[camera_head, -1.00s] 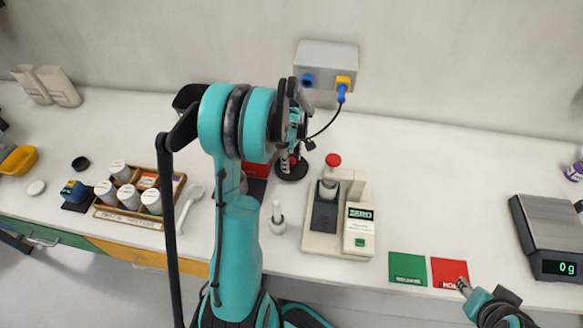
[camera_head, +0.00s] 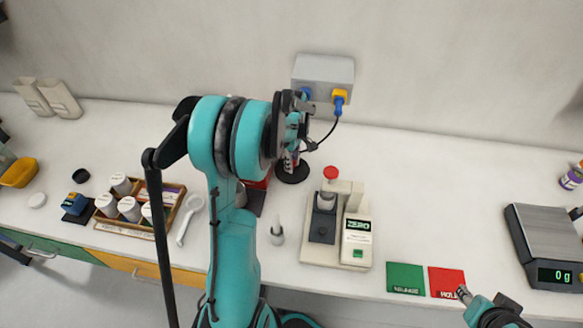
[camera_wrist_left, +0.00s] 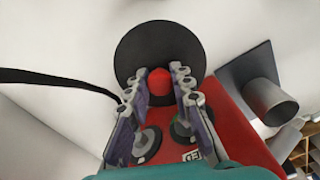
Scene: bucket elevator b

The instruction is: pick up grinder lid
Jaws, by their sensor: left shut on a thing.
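The grinder lid is a black disc with a red knob. It shows in the left wrist view (camera_wrist_left: 140,50) and below the gripper in the head view (camera_head: 292,174). My left gripper (camera_wrist_left: 163,80) is shut on the red knob, its fingers on either side. In the head view my left gripper (camera_head: 292,157) is partly hidden by my arm. The red grinder body (camera_wrist_left: 240,140) lies below and beside the lid in the wrist view. My right gripper (camera_head: 464,293) is at the lower right; its jaws are too small to read.
A cream device with a ZERO label (camera_head: 337,245) stands right of the lid. A wooden tray of white jars (camera_head: 170,228) and a white spoon (camera_head: 187,222) lie left. A wall socket box (camera_head: 323,72) with a cable is behind. A scale (camera_head: 550,235) stands far right.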

